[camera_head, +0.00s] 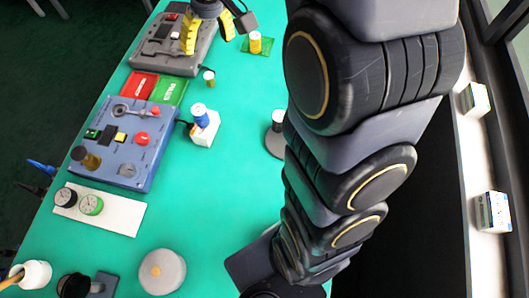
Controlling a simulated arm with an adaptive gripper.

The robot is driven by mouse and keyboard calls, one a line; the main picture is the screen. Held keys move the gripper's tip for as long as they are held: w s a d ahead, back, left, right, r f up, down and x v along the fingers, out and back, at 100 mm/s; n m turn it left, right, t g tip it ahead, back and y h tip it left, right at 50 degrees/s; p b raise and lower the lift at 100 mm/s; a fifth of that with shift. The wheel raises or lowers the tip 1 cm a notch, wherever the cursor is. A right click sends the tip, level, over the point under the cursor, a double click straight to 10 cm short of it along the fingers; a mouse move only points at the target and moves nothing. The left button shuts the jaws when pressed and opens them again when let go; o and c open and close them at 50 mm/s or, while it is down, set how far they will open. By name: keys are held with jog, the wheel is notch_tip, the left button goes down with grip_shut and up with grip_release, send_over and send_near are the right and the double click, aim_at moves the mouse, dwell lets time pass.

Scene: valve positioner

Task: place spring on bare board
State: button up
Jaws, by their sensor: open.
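My gripper (209,38) is at the top of the view, with its yellow fingers spread apart and nothing visible between them. It hangs over the right side of a grey device (150,64). No coil shape can be made out, so I cannot tell which piece is the spring. A small yellow piece with a white top (209,76) stands on the green table below the gripper. A larger yellow piece with a white top (255,41) stands on a small green square (268,48) to the right of the gripper. I cannot tell which surface is the bare board.
A blue panel (152,165) with knobs lies at left, below red (138,85) and green (170,91) trays. A white block (207,133) bears a blue cylinder (201,117). The table's lower middle (215,210) is clear.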

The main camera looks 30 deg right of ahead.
jog(key=s+a+g, duration=0.1)
jog(key=s+a, duration=0.1)
jog(key=s, duration=1.1)
jog(key=s+a+r+g+h, duration=0.1)
jog(key=s+a, duration=0.1)
jog(key=s, duration=1.1)
jog(key=shift+a+r+m+g+h, duration=0.25)
jog(key=shift+r+m+g+h, duration=0.05)
jog(key=shift+m+g, duration=0.1)
